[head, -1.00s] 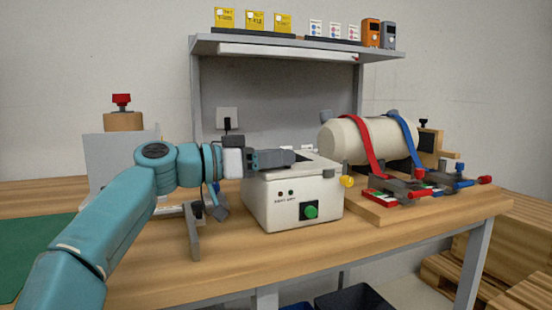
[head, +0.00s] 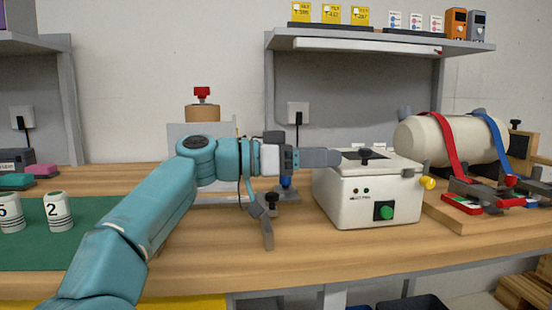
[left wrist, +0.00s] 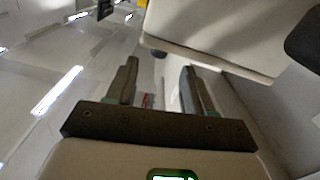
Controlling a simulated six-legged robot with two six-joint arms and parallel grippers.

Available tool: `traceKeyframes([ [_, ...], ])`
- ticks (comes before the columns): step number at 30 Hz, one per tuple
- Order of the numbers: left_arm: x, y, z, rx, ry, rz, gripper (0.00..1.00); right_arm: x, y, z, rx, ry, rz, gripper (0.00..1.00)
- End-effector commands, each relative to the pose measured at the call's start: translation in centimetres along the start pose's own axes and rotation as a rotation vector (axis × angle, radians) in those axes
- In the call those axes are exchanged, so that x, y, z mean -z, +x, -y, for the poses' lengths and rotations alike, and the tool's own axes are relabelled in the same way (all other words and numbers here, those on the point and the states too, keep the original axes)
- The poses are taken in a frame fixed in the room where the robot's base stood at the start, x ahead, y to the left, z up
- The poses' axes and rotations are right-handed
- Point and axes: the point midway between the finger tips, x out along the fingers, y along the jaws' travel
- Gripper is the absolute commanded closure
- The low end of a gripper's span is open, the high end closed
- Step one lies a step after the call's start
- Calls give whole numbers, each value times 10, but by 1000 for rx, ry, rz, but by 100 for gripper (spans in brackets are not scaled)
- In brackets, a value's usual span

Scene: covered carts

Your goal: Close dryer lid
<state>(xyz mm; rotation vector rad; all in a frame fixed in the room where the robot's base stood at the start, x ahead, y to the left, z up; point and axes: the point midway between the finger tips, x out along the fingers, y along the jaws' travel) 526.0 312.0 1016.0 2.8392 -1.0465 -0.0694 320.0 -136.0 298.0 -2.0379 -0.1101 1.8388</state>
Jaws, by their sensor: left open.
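The dryer is a cream-white box (head: 345,207) on the wooden bench in the head view, with a green button (head: 384,211) on its front. Its lid (head: 392,165) looks flat or nearly flat on top, with a dark panel and a black knob (head: 366,153). Whether a gap is left under the lid I cannot tell. My left gripper (head: 325,157) is open and empty, seen side-on at the dryer's upper left edge. In the left wrist view its spread fingers (left wrist: 160,88) hold nothing, and a cream surface lies at upper right. My right gripper is not in view.
A cream cylinder (head: 425,139) with red and blue straps rests on a wooden board to the right. A grey stand (head: 267,225) is below my left wrist. White numbered cups (head: 59,212) stand on a green mat at left.

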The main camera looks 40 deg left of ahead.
Motion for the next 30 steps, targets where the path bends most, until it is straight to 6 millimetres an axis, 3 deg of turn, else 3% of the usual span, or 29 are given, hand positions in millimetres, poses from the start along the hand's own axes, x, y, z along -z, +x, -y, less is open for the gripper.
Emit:
traceKeyframes([
  [6, 1, -58, 1, 6, -1, -1, 48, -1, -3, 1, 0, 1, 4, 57],
  [12, 1, -90, 0, 2, -1, -1, 48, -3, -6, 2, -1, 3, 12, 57],
  [18, 1, -100, -1, -1, 2, -2, 48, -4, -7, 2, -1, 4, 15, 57],
  [30, 1, -99, -1, -2, 1, -2, 48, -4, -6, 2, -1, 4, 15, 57],
])
